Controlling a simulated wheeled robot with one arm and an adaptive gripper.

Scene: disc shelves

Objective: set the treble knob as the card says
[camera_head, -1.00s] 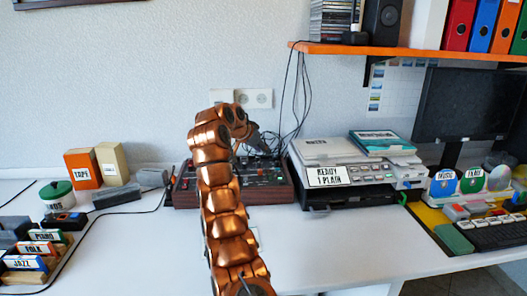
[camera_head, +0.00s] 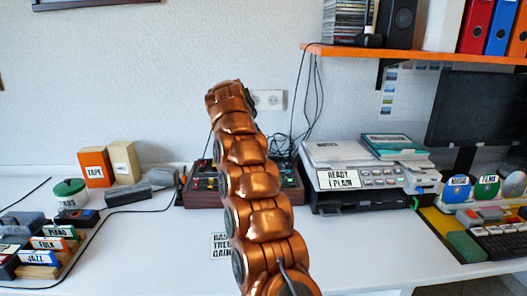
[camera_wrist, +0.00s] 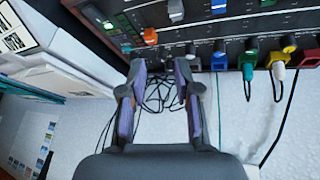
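The brown mixer (camera_head: 205,199) stands against the wall, its middle hidden behind my arm in the head view. In the wrist view, its dark panel (camera_wrist: 118,30) carries sliders, small knobs and coloured plugs along the top. I cannot tell which knob is treble. A white card (camera_head: 221,246) lies on the table in front of the mixer. Its words look like "BASS", "TREBLE" and "GAIN", partly covered by my arm, and no setting is readable. My gripper (camera_wrist: 161,76) is open and empty, its fingertips near the panel edge. My gripper is hidden in the head view.
A printer (camera_head: 365,170) labelled "READY 1 PLAIN" stands right of the mixer. Loose black cables (camera_wrist: 158,96) show between my fingers. A grey block (camera_head: 121,197) and boxes (camera_head: 95,167) stand left. The orange shelf (camera_head: 430,54) overhangs the right side. The table front is mostly clear.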

